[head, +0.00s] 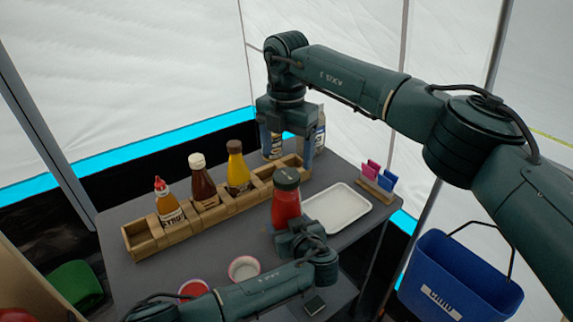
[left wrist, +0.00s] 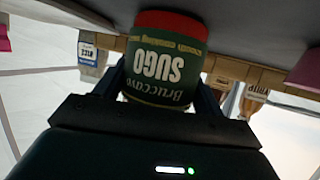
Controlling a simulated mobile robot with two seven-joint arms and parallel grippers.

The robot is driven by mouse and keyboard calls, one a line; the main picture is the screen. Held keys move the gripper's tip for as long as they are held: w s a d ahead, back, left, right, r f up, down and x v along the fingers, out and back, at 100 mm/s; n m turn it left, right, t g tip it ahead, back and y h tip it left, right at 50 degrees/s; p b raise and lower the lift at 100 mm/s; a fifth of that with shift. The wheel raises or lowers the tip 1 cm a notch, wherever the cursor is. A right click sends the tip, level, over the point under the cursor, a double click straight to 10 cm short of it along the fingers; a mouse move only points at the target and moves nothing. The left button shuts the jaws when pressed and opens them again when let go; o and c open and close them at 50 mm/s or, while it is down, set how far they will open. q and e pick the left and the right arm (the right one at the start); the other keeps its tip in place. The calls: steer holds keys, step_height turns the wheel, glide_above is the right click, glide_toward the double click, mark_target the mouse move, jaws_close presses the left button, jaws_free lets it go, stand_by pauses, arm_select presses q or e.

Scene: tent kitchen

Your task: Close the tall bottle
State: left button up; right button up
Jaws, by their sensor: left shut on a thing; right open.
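My left gripper (head: 303,238) is shut on a red jar (head: 286,208) with a dark green upper part. In the left wrist view the jar (left wrist: 165,75) stands between the fingers, its green label reading SUGO upside down. My right gripper (head: 288,150) points down, open, above the far end of the wooden rack and behind the jar. The rack holds three bottles: a syrup bottle (head: 168,203) with a red tip, a brown bottle (head: 202,182) with a white cap, and a yellow bottle (head: 238,170) with a brown cap. Which one is the tall bottle is unclear.
The wooden rack (head: 140,243) runs diagonally across the table. Two labelled containers (head: 271,142) (head: 320,132) stand behind my right gripper. A white tray (head: 338,208), a holder with pink and blue cards (head: 377,176), and small bowls (head: 243,268) are near. A blue bin (head: 455,280) hangs right.

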step_height(320, 180, up, 7)
steer(key=shift+f, duration=0.1)
arm_select(q)
steer(key=o, duration=1.9)
steer(key=shift+o, duration=0.2)
steer(key=v, duration=1.3)
arm_select(e)
steer(key=shift+f, duration=0.3)
arm_select(q)
steer(key=shift+s, duration=0.1)
